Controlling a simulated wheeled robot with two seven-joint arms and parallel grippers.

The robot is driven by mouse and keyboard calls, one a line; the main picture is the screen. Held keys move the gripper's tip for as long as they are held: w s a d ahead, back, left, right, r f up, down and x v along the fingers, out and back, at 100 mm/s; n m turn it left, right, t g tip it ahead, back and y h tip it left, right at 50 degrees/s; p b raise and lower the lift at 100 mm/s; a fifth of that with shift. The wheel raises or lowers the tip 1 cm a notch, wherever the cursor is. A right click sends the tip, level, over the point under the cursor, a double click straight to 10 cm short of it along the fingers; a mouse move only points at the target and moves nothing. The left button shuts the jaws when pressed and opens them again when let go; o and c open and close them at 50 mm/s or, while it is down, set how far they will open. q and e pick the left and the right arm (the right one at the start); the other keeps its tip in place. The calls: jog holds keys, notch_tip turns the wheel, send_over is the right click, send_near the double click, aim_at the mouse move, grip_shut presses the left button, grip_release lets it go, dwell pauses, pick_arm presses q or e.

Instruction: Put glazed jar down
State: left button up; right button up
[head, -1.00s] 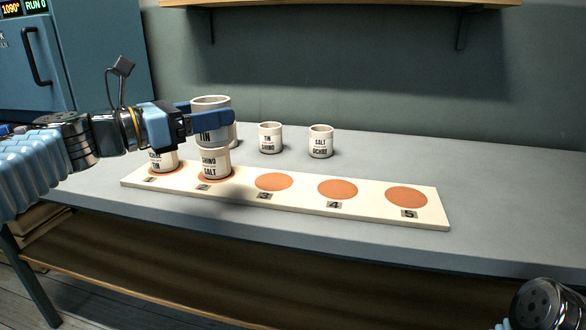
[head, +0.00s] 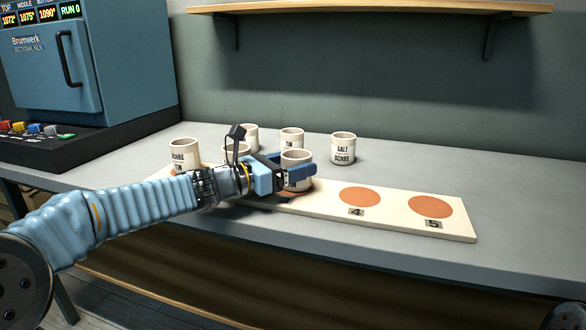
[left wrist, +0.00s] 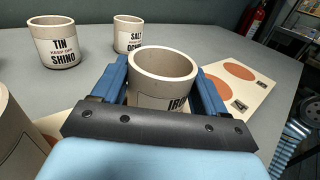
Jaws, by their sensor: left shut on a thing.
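My left gripper (head: 286,176) is shut on a white glazed jar (head: 297,173) with dark lettering. The held jar is upright at the third orange disc, whose right edge shows beside its base. Whether its base touches the board (head: 390,221) is hard to tell. In the left wrist view the jar (left wrist: 163,92) sits between the blue fingers (left wrist: 163,90), with part of its label reading "IRO". Discs 4 (head: 360,197) and 5 (head: 430,207) are bare. My right gripper is not in view.
A jar (head: 184,154) stands at the board's left end; another (head: 237,149) is partly hidden behind my wrist. Behind the board stand three more jars, including TIN SHINO (head: 291,139) and SALT OCHRE (head: 343,148). A blue kiln (head: 110,60) is at left. The table's right side is clear.

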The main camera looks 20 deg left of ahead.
pick_arm(q)
jog(key=o, duration=1.1)
jog(key=b+v, duration=0.1)
jog(key=v, duration=1.1)
jog(key=shift+b, duration=0.3)
